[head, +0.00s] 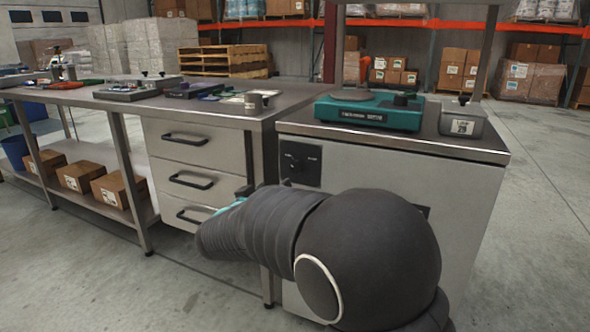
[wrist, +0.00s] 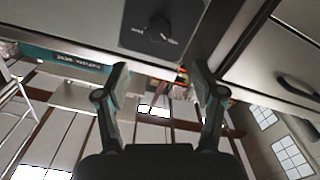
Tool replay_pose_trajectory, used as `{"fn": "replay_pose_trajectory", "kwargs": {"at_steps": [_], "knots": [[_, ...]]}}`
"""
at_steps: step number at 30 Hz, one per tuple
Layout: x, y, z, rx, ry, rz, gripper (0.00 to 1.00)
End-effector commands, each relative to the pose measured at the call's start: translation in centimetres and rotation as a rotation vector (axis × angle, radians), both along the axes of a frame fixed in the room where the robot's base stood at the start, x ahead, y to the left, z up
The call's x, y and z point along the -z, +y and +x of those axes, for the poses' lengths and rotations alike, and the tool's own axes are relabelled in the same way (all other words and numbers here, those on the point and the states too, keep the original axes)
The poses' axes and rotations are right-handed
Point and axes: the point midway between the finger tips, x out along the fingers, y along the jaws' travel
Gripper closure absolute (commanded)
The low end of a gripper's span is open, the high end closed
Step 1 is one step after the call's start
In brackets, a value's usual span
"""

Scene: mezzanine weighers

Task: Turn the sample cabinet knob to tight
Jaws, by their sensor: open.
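In the head view my arm hides most of the gripper.
To the left is a bench with drawers (head: 200,178), whose handles stick out near my arm. Concrete floor (head: 535,220) is clear on the right.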

Motion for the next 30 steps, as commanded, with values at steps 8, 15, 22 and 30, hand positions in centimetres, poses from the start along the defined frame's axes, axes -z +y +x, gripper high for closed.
{"fn": "replay_pose_trajectory", "kwargs": {"at_steps": [8, 15, 22, 30], "knots": [[0.2, -1.2, 2.9, 0.011, 0.001, -0.005, 0.31], [0.1, -2.7, 7.2, 0.01, 0.0, -0.003, 0.31], [0.1, -4.0, 10.7, 0.009, 0.0, -0.003, 0.31], [0.0, -4.7, 12.7, 0.007, -0.001, -0.003, 0.31]]}}
